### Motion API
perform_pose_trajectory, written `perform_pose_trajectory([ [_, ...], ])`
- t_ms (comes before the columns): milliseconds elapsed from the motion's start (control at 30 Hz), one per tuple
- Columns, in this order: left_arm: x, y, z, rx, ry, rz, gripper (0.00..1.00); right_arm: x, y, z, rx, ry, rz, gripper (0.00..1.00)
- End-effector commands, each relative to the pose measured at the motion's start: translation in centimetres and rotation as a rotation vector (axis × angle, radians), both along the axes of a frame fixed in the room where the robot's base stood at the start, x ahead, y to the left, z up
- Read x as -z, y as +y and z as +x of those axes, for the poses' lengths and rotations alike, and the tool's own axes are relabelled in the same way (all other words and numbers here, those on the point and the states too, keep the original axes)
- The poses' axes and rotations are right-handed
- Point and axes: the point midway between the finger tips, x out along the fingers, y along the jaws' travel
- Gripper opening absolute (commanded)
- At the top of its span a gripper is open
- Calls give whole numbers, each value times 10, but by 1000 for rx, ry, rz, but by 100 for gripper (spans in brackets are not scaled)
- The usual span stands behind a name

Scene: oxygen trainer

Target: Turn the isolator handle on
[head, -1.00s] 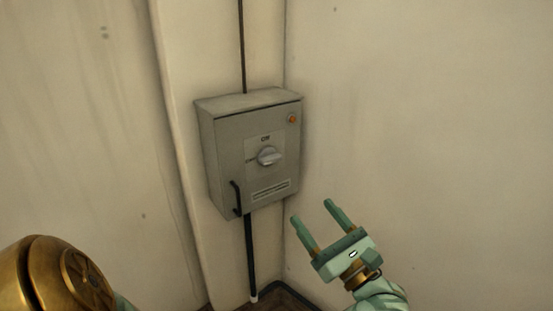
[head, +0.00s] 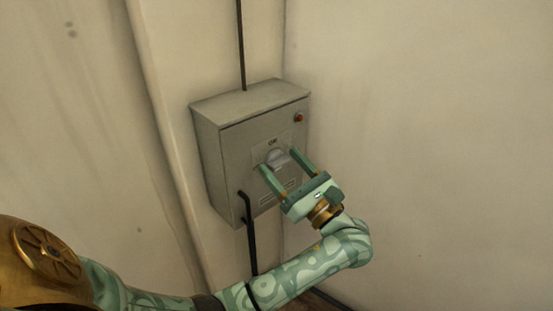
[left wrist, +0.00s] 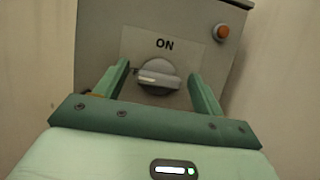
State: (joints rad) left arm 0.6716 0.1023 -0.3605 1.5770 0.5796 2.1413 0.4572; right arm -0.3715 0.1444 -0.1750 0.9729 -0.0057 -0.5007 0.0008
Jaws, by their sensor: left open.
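The isolator handle (head: 276,157) is a light grey rotary knob on the front of a grey wall box (head: 222,140). In the left wrist view the fingers (left wrist: 158,78) stand on either side of the knob with gaps visible. Whether they touch it I cannot tell. My right gripper is not in view.
An orange-red indicator (head: 298,118) sits at the box's upper right corner. A conduit (head: 241,45) runs up the corner. The right wall (head: 430,150) is bare.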

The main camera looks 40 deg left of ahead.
Motion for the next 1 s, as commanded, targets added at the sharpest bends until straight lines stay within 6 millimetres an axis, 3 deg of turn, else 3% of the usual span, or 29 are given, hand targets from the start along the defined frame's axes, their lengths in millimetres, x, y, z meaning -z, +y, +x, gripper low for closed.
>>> perform_pose_trajectory([
  [233,0,0,0,0,1,0,69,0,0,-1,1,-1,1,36],
  [400,0,0,0,0,0,0,24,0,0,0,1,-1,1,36],
  [667,-1,0,0,0,13,1,24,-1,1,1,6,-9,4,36],
  [767,-2,0,0,0,38,3,24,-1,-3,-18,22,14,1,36],
  [1000,-5,-1,-1,1,174,13,24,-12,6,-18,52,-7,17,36],
])
